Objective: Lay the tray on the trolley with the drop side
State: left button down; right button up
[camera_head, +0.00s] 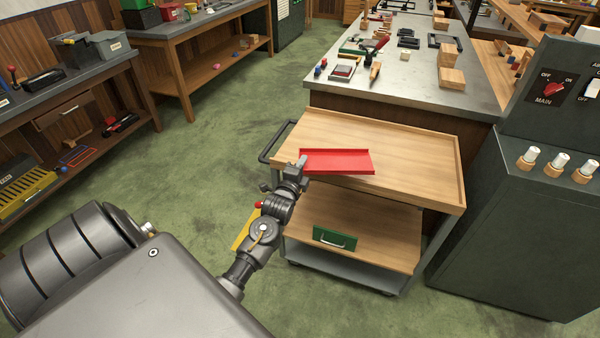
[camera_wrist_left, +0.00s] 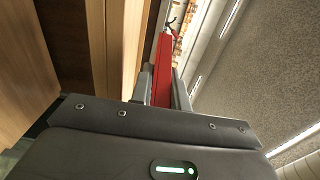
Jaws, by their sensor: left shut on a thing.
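The red tray (camera_head: 338,161) is a shallow, flat piece with raised edges, held over the top of the wooden trolley (camera_head: 390,145). My left gripper (camera_head: 300,164) is shut on the tray's left end. The left wrist view shows the red tray (camera_wrist_left: 163,60) as a narrow strip between the fingers of my left gripper (camera_wrist_left: 162,88). I cannot tell whether the tray touches the trolley top. The trolley has a black handle at its left, low rims and a lower shelf. Which side is the drop side is not clear. My right gripper is not in view.
A green tray-like piece (camera_head: 334,238) rests on the lower shelf. A grey-topped workbench (camera_head: 405,75) with tools and wood blocks stands behind the trolley. A dark switch cabinet (camera_head: 530,220) stands close on the right. Green floor (camera_head: 200,170) is open on the left.

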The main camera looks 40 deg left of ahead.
pick_arm(q)
jog(key=shift+a+f, duration=0.3)
jog(key=shift+a, duration=0.1)
jog(key=shift+f+p, duration=0.3)
jog(key=shift+f, duration=1.25)
jog(key=shift+f, duration=0.1)
jog(key=shift+f, duration=0.15)
jog(key=c, duration=1.3)
grip_release()
jog(key=shift+c, duration=0.2)
